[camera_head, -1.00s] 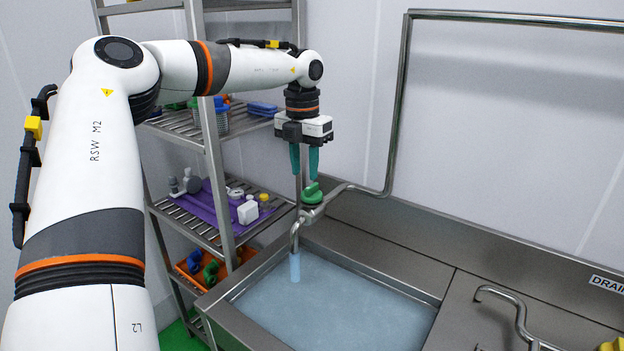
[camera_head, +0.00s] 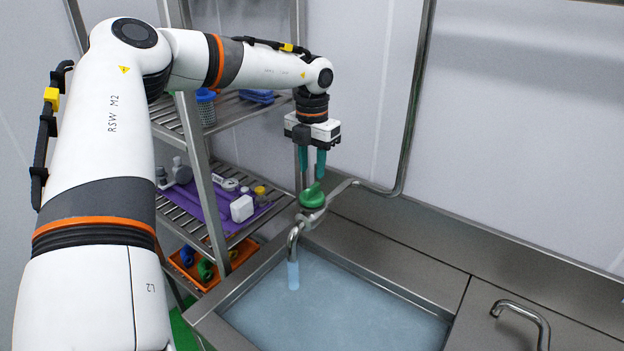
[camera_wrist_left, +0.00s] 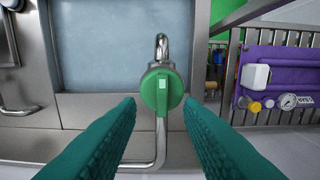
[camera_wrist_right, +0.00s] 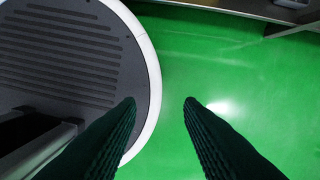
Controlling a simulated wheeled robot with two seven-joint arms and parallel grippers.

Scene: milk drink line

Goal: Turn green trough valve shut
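The green valve (camera_head: 312,197) sits on the metal pipe at the back left of the trough (camera_head: 232,309). Water runs from its spout (camera_head: 292,243) into the trough. In the left wrist view the round green valve knob (camera_wrist_left: 161,91) with a pale mark lies between and just beyond the fingertips. My left gripper (camera_head: 314,175) points down just above the valve, with its teal fingers apart and nothing between them. The right wrist view shows my right gripper (camera_wrist_right: 160,103) with its fingers apart and empty over the floor.
A metal shelf rack stands left of the trough. Its purple mat (camera_head: 205,215) holds small bottles and a gauge, and an orange tray (camera_head: 198,268) sits lower. The green floor (camera_wrist_right: 235,60) shows in the right wrist view.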

